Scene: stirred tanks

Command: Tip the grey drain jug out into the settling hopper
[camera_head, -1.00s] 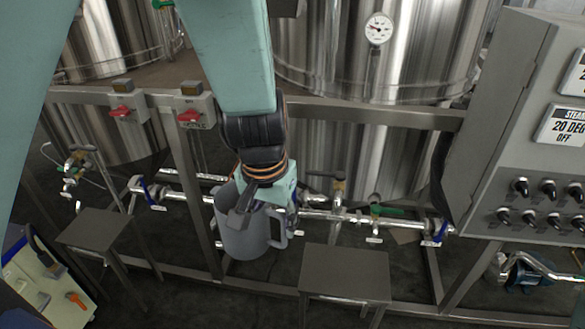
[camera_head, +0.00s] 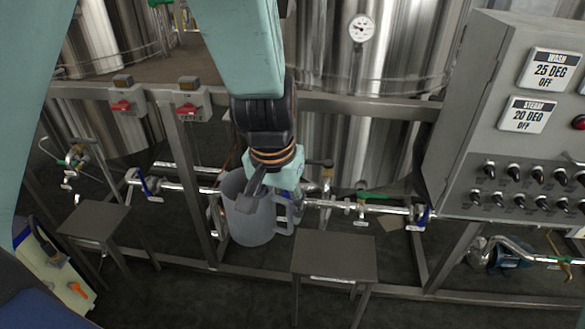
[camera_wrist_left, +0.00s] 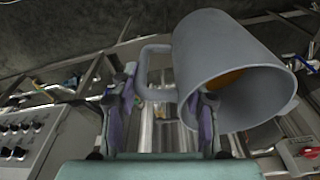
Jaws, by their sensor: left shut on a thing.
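The grey drain jug (camera_head: 250,222) hangs in the air near the middle of the head view, close to upright, its handle on the right. My left gripper (camera_head: 262,195) comes down from above and is shut on the jug at its near wall. In the left wrist view the jug (camera_wrist_left: 215,62) fills the upper right, its mouth towards the camera, with something orange-brown inside. The gripper's fingers (camera_wrist_left: 165,112) are beside the jug's wall and handle there. I cannot make out the settling hopper. My right gripper is not in view.
A small steel stand (camera_head: 335,256) stands right of the jug, another (camera_head: 95,220) at the left. Pipes with valves (camera_head: 345,205) run behind. A control panel (camera_head: 510,130) is at the right, steel tanks at the back. A cream box (camera_head: 55,272) is at the lower left.

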